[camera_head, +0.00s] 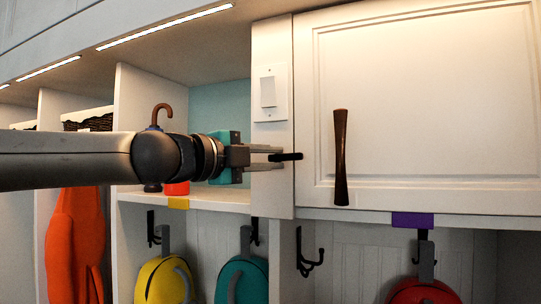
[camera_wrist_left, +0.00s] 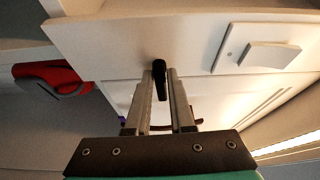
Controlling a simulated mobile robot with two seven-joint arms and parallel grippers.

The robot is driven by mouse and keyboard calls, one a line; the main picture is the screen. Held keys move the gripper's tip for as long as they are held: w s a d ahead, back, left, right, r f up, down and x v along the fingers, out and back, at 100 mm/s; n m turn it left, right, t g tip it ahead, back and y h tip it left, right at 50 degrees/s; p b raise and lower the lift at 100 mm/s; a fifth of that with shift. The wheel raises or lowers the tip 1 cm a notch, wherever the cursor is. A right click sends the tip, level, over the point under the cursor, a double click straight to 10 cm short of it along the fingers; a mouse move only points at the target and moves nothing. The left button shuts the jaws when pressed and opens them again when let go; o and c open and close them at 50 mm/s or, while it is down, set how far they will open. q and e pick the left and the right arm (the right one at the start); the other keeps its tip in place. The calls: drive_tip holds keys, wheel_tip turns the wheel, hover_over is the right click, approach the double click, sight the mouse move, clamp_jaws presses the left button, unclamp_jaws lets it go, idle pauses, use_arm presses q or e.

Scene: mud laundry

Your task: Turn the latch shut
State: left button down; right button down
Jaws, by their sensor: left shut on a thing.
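The latch (camera_head: 289,157) is a small black bar on the white post beside the cabinet door (camera_head: 430,110). It lies about level in the head view, and its right end reaches the door's left edge. My left gripper (camera_head: 279,158) comes in from the left, with its two grey fingers above and below the latch. In the left wrist view the black latch (camera_wrist_left: 160,77) sits between the fingertips of the left gripper (camera_wrist_left: 161,84). The left gripper is shut on it. The door looks closed. My right gripper is in neither view.
A dark wooden handle (camera_head: 340,157) stands out from the door, right of the latch. A light switch (camera_head: 268,92) is on the post above. Below hang black hooks (camera_head: 310,252) and yellow (camera_head: 165,282), teal (camera_head: 242,282) and red (camera_head: 424,291) bags.

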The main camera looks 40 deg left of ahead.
use_arm(q)
drive_tip(key=shift+m, duration=0.4)
drive_tip(key=c, duration=0.8)
unclamp_jaws()
drive_tip(key=shift+c, duration=0.2)
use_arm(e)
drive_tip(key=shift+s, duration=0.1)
